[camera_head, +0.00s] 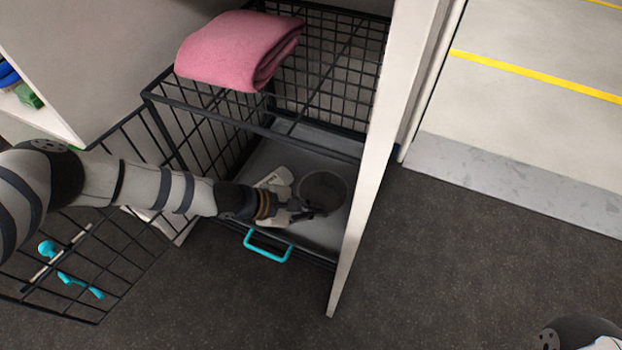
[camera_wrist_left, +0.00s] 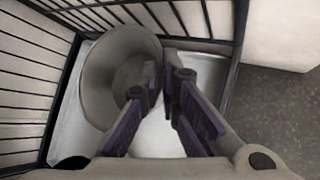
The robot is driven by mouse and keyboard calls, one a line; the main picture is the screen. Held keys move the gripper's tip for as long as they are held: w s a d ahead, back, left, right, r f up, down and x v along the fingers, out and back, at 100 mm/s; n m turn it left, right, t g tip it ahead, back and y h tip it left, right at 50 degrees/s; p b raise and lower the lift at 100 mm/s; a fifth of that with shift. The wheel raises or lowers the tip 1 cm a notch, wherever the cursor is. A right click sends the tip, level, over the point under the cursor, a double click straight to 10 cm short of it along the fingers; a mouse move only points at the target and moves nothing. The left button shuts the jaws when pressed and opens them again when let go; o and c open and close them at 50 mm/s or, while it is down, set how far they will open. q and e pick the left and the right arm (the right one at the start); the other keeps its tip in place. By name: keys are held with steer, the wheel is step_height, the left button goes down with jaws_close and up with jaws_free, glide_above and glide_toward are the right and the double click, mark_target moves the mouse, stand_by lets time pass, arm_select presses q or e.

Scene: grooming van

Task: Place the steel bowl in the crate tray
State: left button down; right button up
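The steel bowl (camera_head: 323,188) is inside the black wire crate (camera_head: 262,131), at the right of its grey tray (camera_head: 262,160). It looks to be resting on the tray; contact under it is hidden. My left gripper (camera_head: 312,212) reaches in through the crate's open front, at the bowl's near side. In the left wrist view the bowl (camera_wrist_left: 105,80) lies left of the fingers (camera_wrist_left: 166,82). One finger overlaps its inside and the other is outside the rim, with a gap between them. My right gripper is out of view.
The wire door (camera_head: 85,250) with teal latches stands open at the left. A pink towel (camera_head: 235,50) lies on the crate top. A teal handle (camera_head: 267,246) sticks out at the tray's front. A white panel (camera_head: 372,150) borders the right; dark floor (camera_head: 450,270) is clear.

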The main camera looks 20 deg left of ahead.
arm_select(q)
steer(key=f+b, duration=0.3)
steer(key=f, duration=0.2)
steer(key=f+b, duration=0.3)
steer(key=f, duration=0.1)
steer(key=shift+s+f+b, duration=0.2)
steer(key=shift+f+b, duration=0.15)
steer(key=shift+r, duration=0.15)
steer(key=shift+f, duration=0.35)
steer(key=c, duration=1.8)
jaws_free()
steer(key=shift+r, duration=0.1)
